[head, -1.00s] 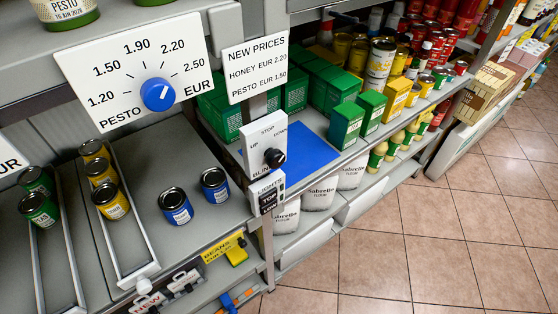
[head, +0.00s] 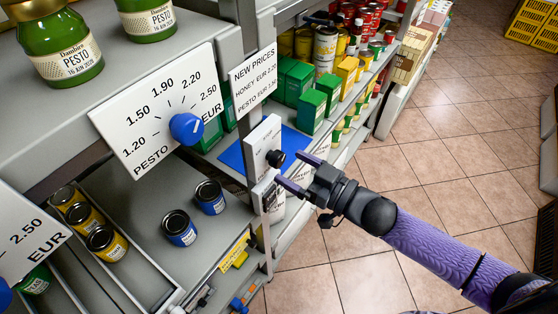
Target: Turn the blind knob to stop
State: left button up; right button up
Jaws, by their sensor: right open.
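The blind knob (head: 275,158) is a small round black knob on a white plate (head: 262,141) fixed to the shelf post. Its pointer and the plate's lettering are too small to read in this view. My right gripper (head: 290,169) comes in from the right with its two purple-tipped fingers apart. The fingertips are close to the knob, at its right and lower right. I cannot tell whether they touch it. Nothing is held between them. My left gripper is out of view.
A blue price dial (head: 186,128) on a PESTO board (head: 150,110) is left of the knob. A NEW PRICES card (head: 253,78) hangs above it. A switch box below is partly hidden by the gripper. Green boxes (head: 311,111) stand behind.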

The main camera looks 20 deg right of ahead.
aim_at(281, 162)
jog(key=x, duration=0.3)
jog(key=shift+a, duration=0.15)
jog(key=c, duration=0.7)
grip_shut()
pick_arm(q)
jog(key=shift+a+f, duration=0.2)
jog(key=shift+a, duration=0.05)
